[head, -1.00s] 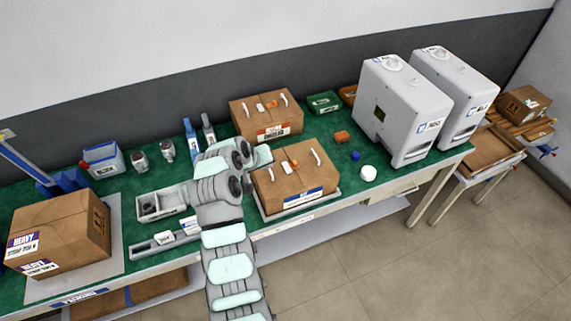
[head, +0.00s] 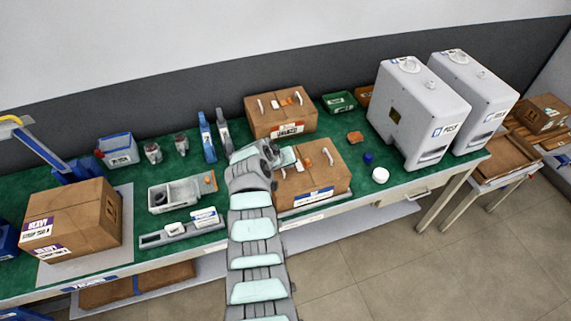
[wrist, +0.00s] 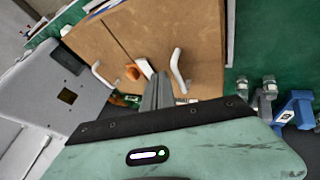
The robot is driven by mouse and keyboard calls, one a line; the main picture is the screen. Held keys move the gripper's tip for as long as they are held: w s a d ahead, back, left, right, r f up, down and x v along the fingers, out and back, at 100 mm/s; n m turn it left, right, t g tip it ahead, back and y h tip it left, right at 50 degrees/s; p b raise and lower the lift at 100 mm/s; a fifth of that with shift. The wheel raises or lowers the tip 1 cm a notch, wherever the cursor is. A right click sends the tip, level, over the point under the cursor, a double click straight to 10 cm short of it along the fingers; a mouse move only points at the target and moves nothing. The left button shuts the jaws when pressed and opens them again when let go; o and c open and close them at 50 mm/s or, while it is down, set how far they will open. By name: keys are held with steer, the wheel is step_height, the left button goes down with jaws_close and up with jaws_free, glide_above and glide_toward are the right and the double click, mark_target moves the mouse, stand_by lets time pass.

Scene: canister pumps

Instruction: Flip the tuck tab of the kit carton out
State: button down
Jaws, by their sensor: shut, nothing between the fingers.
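A brown carton (head: 322,180) with white handles, an orange piece and a blue-and-white label stands at the front edge of the bench, right of my arm. My gripper (head: 297,165) is at its left part, low over the top, and partly hides it. In the wrist view my gripper (wrist: 158,88) is shut and empty, its fingers pointing at the carton top (wrist: 170,30). The orange piece (wrist: 133,72) and a white piece (wrist: 146,68) lie just beyond the fingertips, between two white handles (wrist: 178,70). I cannot tell whether the fingers touch the carton or which piece is the tuck tab.
A similar carton (head: 280,120) with a red label stands behind. Two grey-white machines (head: 415,110) stand to the right. Small caps (head: 381,174) lie right of the front carton.

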mark_target(303, 163)
steer(key=shift+w+d+f, duration=0.1)
steer(key=shift+d+f, duration=0.05)
steer(key=shift+f, duration=0.25)
steer(key=shift+w+d+r, duration=0.1)
steer(key=shift+w+d, duration=0.1)
steer(key=shift+d, duration=0.35)
steer(key=shift+w+d+r, duration=0.1)
steer(key=shift+w+d, duration=0.1)
steer(key=shift+d, duration=0.3)
steer(key=shift+w+d+f, duration=0.2)
steer(key=shift+d, duration=0.25)
steer(key=shift+w+d+r, duration=0.15)
steer(key=shift+w+d, duration=0.05)
steer(key=shift+d, duration=0.1)
steer(key=shift+b, duration=0.3)
